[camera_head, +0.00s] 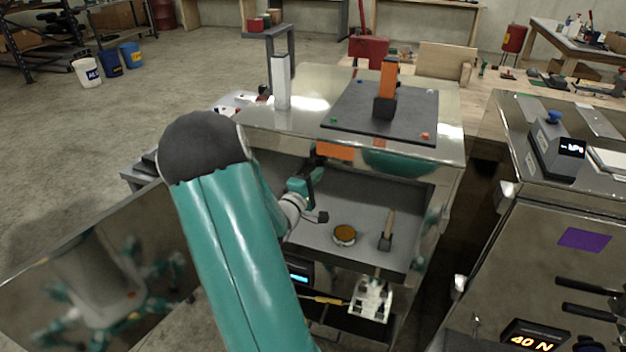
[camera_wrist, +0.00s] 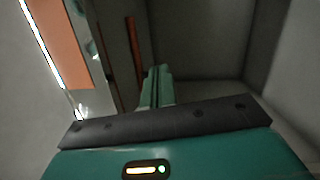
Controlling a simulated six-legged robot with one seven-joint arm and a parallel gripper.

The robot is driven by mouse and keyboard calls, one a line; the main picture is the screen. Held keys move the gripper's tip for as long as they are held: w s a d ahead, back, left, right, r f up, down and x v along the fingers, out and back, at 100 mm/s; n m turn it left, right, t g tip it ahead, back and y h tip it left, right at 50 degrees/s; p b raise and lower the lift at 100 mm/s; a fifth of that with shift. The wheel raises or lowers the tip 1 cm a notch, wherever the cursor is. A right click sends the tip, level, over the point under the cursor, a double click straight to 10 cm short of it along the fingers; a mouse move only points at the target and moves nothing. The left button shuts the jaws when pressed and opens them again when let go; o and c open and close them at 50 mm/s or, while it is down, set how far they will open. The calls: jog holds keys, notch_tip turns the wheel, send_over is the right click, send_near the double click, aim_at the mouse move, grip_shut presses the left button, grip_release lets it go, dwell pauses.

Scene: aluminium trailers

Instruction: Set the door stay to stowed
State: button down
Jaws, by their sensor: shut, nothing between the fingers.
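The aluminium trailer cabinet (camera_head: 450,150) stands open in front of me, with a grey shelf inside. An orange piece (camera_head: 335,150) sits under its top edge, and a broad orange piece (camera_wrist: 58,40) shows at the left of the wrist view. A thin red-orange bar (camera_wrist: 135,50) stands upright on a dark wall there. I cannot tell which of these is the door stay. My gripper (camera_head: 316,176) is inside the opening, just below the orange piece. Its teal fingers (camera_wrist: 157,80) are together and empty, near the lower end of the thin bar; contact is unclear.
A shiny panel (camera_head: 95,275) stands out at the left, reflecting me. A round tin (camera_head: 344,235) and a wooden-handled tool (camera_head: 387,232) lie on the shelf. A black plate (camera_head: 350,115) with an orange lever (camera_head: 388,78) is on top. Another cabinet (camera_head: 540,250) stands right.

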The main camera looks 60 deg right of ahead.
jog(key=shift+s+d, duration=0.15)
jog(key=shift+d, duration=0.35)
jog(key=shift+d, duration=0.1)
dwell(0.3)
